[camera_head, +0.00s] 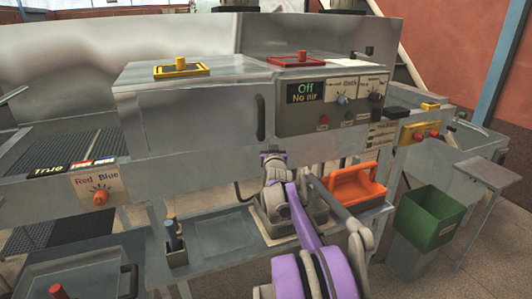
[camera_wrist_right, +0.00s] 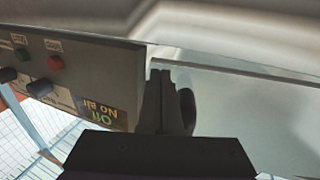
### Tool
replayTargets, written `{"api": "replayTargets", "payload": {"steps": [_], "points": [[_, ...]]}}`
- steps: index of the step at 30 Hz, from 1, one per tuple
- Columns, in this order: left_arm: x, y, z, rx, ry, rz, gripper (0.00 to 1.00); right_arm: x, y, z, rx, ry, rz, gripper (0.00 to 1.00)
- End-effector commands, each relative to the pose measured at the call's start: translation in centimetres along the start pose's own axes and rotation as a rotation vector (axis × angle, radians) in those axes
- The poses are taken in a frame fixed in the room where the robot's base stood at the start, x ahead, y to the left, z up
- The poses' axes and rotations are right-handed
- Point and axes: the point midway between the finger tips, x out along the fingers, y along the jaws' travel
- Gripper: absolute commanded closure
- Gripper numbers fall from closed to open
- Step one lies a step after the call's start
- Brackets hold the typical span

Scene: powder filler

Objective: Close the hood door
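The hood is a grey metal box in the middle of the head view. Its front door (camera_head: 195,130) lies across the opening and looks nearly flush; whether it is fully shut I cannot tell. The dark upright handle (camera_head: 261,117) is at the door's right edge. My right gripper (camera_head: 270,156) is just below the handle, in front of the box. In the right wrist view its dark fingers (camera_wrist_right: 162,80) look closed together, with nothing visible between them. The curved handle (camera_wrist_right: 188,108) is right beside them, and the door panel (camera_wrist_right: 245,110) extends to the right. My left gripper is not in view.
A control box (camera_head: 332,103) reading "Off No air" adjoins the hood on the right. An orange carrier (camera_head: 354,187) stands on the lower shelf near my right arm. A green bin (camera_head: 430,218) is at the right. A red-blue knob panel (camera_head: 98,188) is at the left.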

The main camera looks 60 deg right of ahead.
Motion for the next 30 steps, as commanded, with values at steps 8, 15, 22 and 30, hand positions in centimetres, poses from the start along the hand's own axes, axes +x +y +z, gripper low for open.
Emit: {"api": "replayTargets", "payload": {"steps": [8,15,22,30], "points": [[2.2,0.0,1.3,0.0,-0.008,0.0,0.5,6.1,-0.6,0.3,0.0,0.0,0.006,1.0],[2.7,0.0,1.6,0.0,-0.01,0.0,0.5,8.0,-0.9,-0.1,0.001,0.005,0.008,1.0],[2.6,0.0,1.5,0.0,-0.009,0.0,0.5,8.1,-0.8,-0.2,0.002,0.007,0.01,1.0],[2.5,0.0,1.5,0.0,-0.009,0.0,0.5,7.8,-0.9,-0.3,0.002,0.006,0.008,1.0]]}}
